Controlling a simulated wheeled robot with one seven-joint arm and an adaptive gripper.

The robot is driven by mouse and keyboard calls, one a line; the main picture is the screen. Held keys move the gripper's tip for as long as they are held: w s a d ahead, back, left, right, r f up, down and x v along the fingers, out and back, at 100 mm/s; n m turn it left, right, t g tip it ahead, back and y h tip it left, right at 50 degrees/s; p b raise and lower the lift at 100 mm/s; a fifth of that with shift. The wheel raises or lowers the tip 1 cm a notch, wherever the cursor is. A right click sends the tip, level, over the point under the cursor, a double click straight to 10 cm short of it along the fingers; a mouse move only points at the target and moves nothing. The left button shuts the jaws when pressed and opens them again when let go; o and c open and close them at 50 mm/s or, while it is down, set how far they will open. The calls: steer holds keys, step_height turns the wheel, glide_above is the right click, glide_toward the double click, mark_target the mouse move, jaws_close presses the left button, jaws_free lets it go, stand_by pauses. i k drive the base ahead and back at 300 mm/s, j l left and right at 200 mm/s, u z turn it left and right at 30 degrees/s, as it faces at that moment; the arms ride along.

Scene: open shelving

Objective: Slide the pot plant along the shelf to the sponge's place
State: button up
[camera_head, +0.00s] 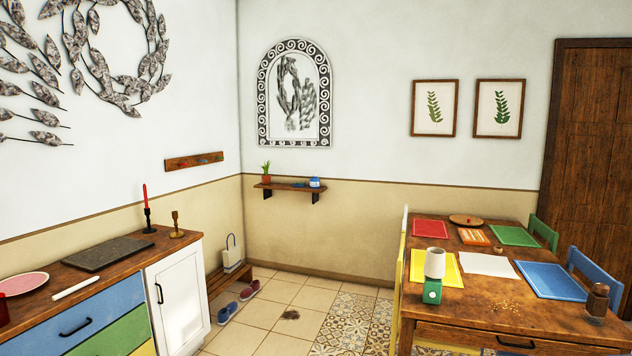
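The pot plant (266,178), green leaves in a small reddish pot, stands upright at the left end of a small wooden wall shelf (281,186) on the far wall. A low, flat bluish thing (300,184) lies near the middle of the shelf. A blue thing with a pale band (315,183) stands at the right end. Both are too small for me to tell which is the sponge. My gripper is not in view, and nothing touches the plant.
A wooden cabinet with a dark slab (108,253) and candlesticks stands at the left. A dining table (480,297) with coloured mats and chairs fills the right. Slippers (228,312) and a low bench (231,277) are by the left wall. Tiled floor lies open between.

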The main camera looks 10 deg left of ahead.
mark_target(266, 176)
steer(key=i+u, duration=0.4)
steer(key=i, duration=5.75)
steer(key=i+u, duration=0.25)
steer(key=i, duration=0.15)
steer(key=i+l+u, duration=0.1)
steer(key=i+u, duration=0.15)
steer(key=i, duration=0.2)
steer(key=i+l+u, duration=0.25)
steer(key=i, duration=0.15)
steer(key=i+l+u, duration=0.25)
steer(key=i, duration=0.15)
